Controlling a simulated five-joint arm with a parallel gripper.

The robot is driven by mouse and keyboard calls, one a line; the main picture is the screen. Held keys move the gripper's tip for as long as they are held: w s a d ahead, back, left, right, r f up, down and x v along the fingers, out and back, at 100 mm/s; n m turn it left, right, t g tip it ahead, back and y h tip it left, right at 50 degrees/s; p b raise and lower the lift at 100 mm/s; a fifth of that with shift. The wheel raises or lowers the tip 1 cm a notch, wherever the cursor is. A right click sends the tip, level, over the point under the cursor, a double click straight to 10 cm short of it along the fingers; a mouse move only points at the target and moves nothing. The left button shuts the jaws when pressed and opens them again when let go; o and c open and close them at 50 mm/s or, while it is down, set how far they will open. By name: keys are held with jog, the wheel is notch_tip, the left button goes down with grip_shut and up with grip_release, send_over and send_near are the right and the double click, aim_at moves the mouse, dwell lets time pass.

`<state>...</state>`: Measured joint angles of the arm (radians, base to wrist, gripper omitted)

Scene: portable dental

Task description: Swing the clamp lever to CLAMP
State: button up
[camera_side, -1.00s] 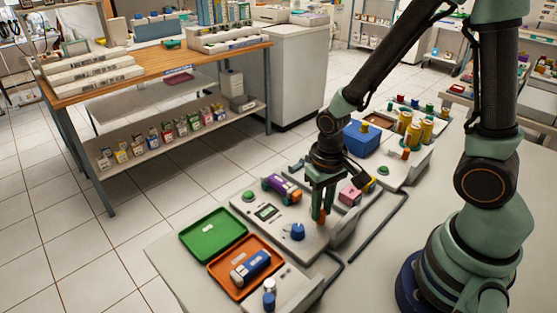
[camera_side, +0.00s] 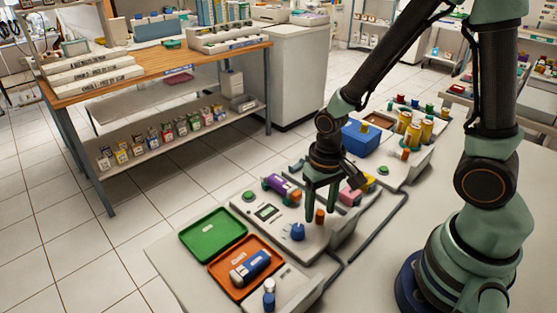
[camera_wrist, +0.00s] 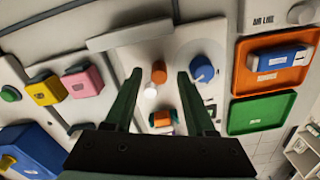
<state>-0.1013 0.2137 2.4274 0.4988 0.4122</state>
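The clamp lever appears to be the piece with the orange knob (camera_side: 320,216) on the pale device panel (camera_side: 270,228); its lettering is not readable. In the wrist view the orange knob (camera_wrist: 159,72) stands near a white round tip (camera_wrist: 150,92). My gripper (camera_side: 321,214) points down over the panel with its two green fingers apart. In the wrist view the fingers (camera_wrist: 157,80) appear on either side of the knob, with gaps and nothing held. Contact or exact height cannot be told. A blue dial (camera_side: 298,231) sits to the left of the knob.
A purple cylinder with orange ends (camera_side: 281,187) lies behind the panel's front part. Pink (camera_side: 349,195) and yellow (camera_side: 368,183) blocks stand right of my gripper.

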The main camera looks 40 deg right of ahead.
notch_tip(320, 180, up, 12)
dwell(0.7)
notch_tip(320, 180, up, 8)
jog(key=n+t, duration=0.3)
jog(key=t, duration=0.2)
send_over(320, 212)
jog(key=d, duration=0.3)
jog(key=shift+w+r+n+t, duration=0.1)
jog(key=shift+r+n+t, duration=0.2)
jog(key=shift+r, duration=0.05)
